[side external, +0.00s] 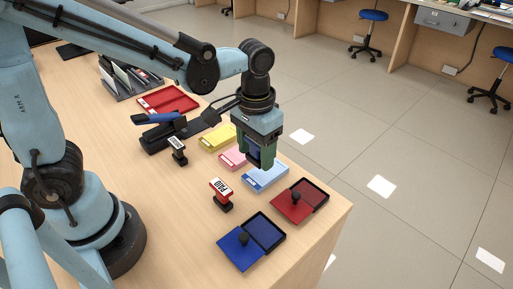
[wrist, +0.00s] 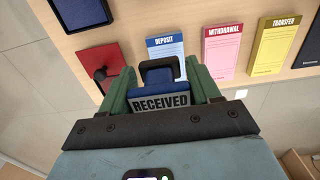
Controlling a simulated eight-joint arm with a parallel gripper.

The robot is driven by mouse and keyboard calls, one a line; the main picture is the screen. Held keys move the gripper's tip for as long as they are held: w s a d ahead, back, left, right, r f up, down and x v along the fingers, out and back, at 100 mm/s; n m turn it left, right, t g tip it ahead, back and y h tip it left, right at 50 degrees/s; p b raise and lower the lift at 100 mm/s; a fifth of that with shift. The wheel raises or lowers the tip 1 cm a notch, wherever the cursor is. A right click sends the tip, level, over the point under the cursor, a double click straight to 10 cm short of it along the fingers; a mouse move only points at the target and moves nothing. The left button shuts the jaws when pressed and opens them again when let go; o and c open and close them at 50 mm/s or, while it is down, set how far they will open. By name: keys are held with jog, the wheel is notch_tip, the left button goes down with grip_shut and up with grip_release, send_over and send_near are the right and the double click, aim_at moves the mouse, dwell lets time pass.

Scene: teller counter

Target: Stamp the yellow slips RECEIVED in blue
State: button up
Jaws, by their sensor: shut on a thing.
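My gripper (side external: 262,160) is shut on the RECEIVED stamp (wrist: 162,102), which has a grey label and a blue top in the wrist view. In the side view the stamp is mostly hidden by the fingers, held near the blue deposit slips. The yellow TRANSFER slips (side external: 218,137) lie behind the gripper, left of it in the side view; they also show at the upper right of the wrist view (wrist: 274,48). The blue ink pad (side external: 265,231) lies open at the counter's front, beside its blue knobbed lid (side external: 240,249). Its dark surface also shows in the wrist view (wrist: 80,12).
Pink withdrawal slips (side external: 232,157) and blue deposit slips (side external: 266,178) lie between the yellow slips and the open red ink pad (side external: 312,193). A PAID stamp (side external: 220,190), another stamp (side external: 177,147), a stapler (side external: 160,134) and a red tray (side external: 168,101) stand on the counter.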

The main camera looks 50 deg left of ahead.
jog(key=w+a, duration=0.3)
jog(key=a, duration=0.7)
send_near(216, 137)
jog(key=shift+f, duration=2.65)
jog(key=shift+f, duration=0.6)
jog(key=shift+r, duration=0.15)
jog(key=shift+r, duration=2.9)
